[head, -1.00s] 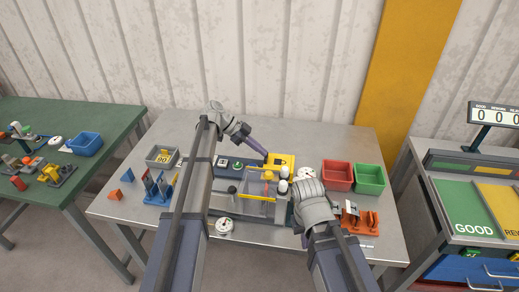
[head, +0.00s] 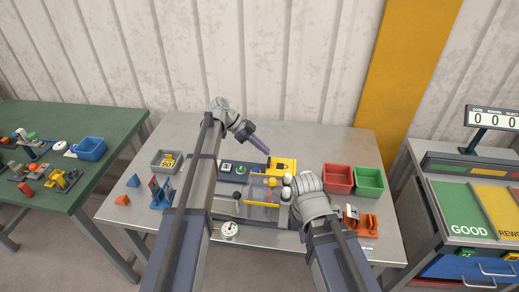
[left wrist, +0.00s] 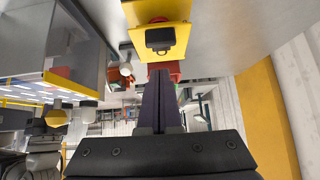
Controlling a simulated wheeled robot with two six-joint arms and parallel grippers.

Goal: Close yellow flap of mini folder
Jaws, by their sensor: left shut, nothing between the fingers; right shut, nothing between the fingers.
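The mini folder (head: 228,208) stands in the middle of the grey table. It has a see-through panel with a yellow edge bar (head: 262,205), which I take for the flap; its exact angle I cannot tell. The yellow strip also shows in the left wrist view (left wrist: 66,83). My left gripper (head: 267,152) is shut and empty, above the back of the folder, near a yellow control box (head: 287,164). That box also shows ahead of the fingers in the left wrist view (left wrist: 173,40). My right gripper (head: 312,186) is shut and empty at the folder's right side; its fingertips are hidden.
A red bin (head: 338,178) and a green bin (head: 369,180) stand at the right. An orange fixture (head: 358,221) lies before them. A grey tray (head: 166,161) and blue parts (head: 161,194) stand at the left. The table's back is clear.

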